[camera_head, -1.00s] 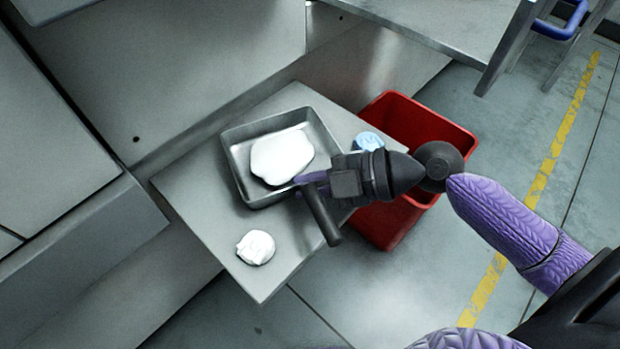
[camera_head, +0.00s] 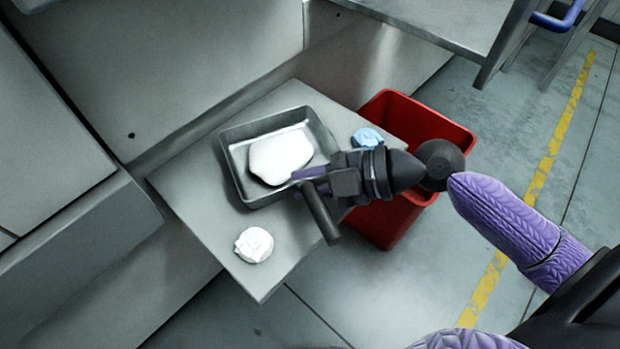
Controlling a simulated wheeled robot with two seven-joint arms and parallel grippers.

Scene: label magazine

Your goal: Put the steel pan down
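The steel pan (camera_head: 240,137) is a shallow grey rectangular tray with a white patch (camera_head: 280,157) in it. It is over the middle of the small grey table (camera_head: 208,222); I cannot tell whether its base touches the top. My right gripper (camera_head: 302,180) reaches in from the right to the pan's near right edge. Its purple fingers overlap that edge, and the gripper body hides part of the pan's corner. I cannot see clearly whether the fingers are closed on the rim. My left gripper is not in view.
A white crumpled lump (camera_head: 254,245) lies on the table's front part. A light blue lump (camera_head: 367,138) lies near the right edge. A red bin (camera_head: 447,128) stands on the floor beside the table. A larger grey surface (camera_head: 440,22) is at the back right.

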